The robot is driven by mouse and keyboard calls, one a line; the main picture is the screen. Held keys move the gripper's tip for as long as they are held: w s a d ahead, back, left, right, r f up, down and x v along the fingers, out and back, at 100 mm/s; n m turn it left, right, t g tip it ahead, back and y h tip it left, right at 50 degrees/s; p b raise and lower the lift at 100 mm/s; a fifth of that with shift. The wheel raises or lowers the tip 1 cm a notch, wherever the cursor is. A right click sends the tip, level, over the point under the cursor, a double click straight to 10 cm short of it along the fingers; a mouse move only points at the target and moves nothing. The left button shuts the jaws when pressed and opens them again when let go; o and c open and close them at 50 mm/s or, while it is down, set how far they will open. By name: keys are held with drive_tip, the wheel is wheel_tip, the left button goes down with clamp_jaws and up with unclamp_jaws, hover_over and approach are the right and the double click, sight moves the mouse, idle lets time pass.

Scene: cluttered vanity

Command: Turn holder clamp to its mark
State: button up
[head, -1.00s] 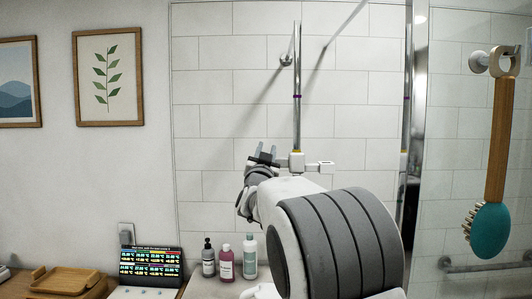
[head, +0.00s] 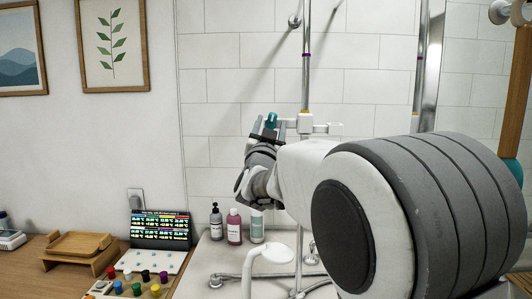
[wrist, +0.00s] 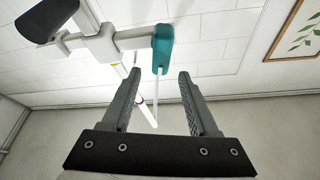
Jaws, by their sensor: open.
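The white holder clamp (head: 305,124) sits on the upright chrome rail (head: 306,80) against the tiled wall. A teal end piece (head: 271,119) is on its left arm in the head view. In the wrist view, the clamp body (wrist: 103,45) is at upper left and the teal piece (wrist: 162,48) is just beyond my fingertips. The rail carries a purple band (head: 306,55) above the clamp and a yellow band (head: 304,112) at its top. My gripper (wrist: 160,73) is open and empty, its fingers pointing at the teal piece. I cannot tell whether they touch it.
Several bottles (head: 235,226) stand below my arm, near a white shower head (head: 277,253) and chrome fittings. A display panel (head: 160,230), wooden tray (head: 80,246) and colored knobs are at lower left. A long-handled brush hangs at right (head: 520,100).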

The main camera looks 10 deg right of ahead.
drive_tip(key=b+v, duration=0.1)
drive_tip(key=v, duration=0.8)
drive_tip(key=shift+b, duration=0.35)
drive_tip(key=shift+a, duration=0.1)
